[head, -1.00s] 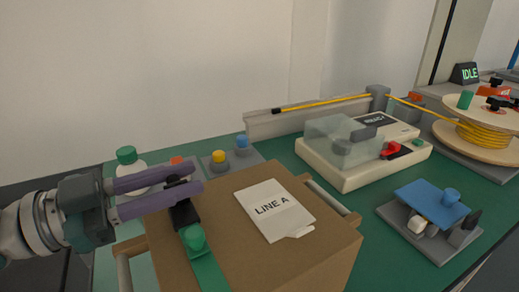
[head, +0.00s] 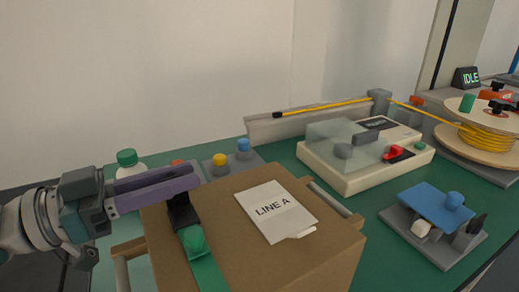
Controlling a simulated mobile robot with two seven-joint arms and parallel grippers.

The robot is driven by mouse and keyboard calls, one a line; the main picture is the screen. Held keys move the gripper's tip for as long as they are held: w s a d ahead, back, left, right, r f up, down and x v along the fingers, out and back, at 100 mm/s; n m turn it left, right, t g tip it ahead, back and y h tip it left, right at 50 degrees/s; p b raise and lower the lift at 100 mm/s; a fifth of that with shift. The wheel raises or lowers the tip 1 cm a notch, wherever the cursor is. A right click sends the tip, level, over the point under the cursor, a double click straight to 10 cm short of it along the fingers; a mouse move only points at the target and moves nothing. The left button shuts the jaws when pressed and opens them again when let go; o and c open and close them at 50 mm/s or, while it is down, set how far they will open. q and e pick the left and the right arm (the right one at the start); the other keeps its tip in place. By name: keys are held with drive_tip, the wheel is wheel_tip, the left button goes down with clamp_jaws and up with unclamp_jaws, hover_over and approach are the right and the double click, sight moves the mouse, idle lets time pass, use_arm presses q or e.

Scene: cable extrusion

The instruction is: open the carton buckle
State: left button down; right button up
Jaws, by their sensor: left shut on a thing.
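The brown carton (head: 275,193) stands at the front of the table. The black buckle (head: 183,214) sits at the strap's far end. My left gripper (head: 192,178) reaches in from the left with its purple fingers over the buckle's far end. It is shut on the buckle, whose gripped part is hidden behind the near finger. My right gripper is not in view.
A white LINE A card (head: 275,210) lies on the carton. Behind are a green-capped bottle (head: 129,163) and a block with yellow and blue buttons (head: 231,160). A cream machine (head: 365,162), a blue-topped fixture (head: 435,207) and a cable spool (head: 480,137) stand right.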

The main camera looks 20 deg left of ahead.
use_arm(q)
drive_tip(key=shift+a+f, duration=0.1)
drive_tip(key=shift+f, duration=0.15)
drive_tip(key=c, duration=0.8)
unclamp_jaws()
drive_tip(key=shift+r, duration=0.15)
drive_tip(key=v, duration=1)
